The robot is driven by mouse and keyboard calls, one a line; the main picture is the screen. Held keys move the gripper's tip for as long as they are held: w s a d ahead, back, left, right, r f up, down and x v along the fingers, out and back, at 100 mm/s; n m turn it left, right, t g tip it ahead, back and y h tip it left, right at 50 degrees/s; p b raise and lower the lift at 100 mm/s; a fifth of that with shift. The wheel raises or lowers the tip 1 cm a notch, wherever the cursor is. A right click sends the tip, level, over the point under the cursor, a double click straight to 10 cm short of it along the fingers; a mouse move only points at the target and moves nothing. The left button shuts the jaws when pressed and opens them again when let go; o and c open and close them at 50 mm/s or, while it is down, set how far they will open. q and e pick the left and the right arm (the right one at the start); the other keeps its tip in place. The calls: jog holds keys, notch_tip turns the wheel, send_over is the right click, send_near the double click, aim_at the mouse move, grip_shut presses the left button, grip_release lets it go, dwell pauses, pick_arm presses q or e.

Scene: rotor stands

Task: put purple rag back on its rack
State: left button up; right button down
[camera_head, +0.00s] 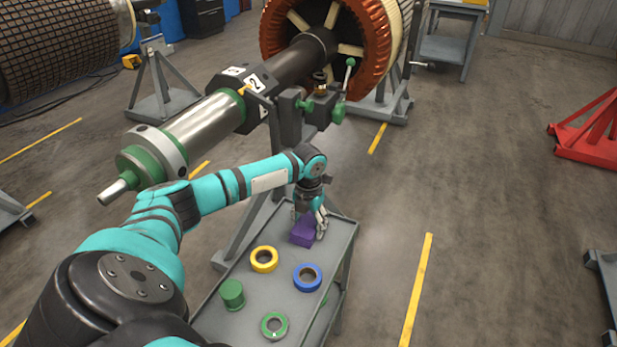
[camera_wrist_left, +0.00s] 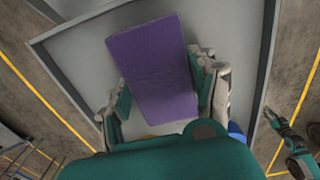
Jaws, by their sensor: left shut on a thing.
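The purple rag (camera_head: 303,231) is a folded block at the far end of the grey cart top (camera_head: 338,228). My left gripper (camera_head: 310,218) points down over it and is shut on it. In the left wrist view the rag (camera_wrist_left: 153,65) lies between the two fingers of the left gripper (camera_wrist_left: 162,90), over the cart top. I cannot tell whether the rag touches the surface. My right arm shows small at the right edge of that view; its gripper (camera_wrist_left: 271,115) is too small to read. I cannot make out a rack for the rag.
On the cart are a yellow tape roll (camera_head: 264,259), a blue tape roll (camera_head: 307,278), a green tape roll (camera_head: 274,325) and a green cylinder (camera_head: 232,294). A rotor shaft (camera_head: 210,125) on a stand is close behind. The floor to the right is open, up to a red stand (camera_head: 590,130).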

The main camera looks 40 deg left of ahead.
aim_at(309, 223)
pick_arm(q)
jog(key=o, duration=1.1)
jog(key=shift+f, duration=0.15)
notch_tip(309, 223, up, 12)
jog(key=shift+r, duration=0.15)
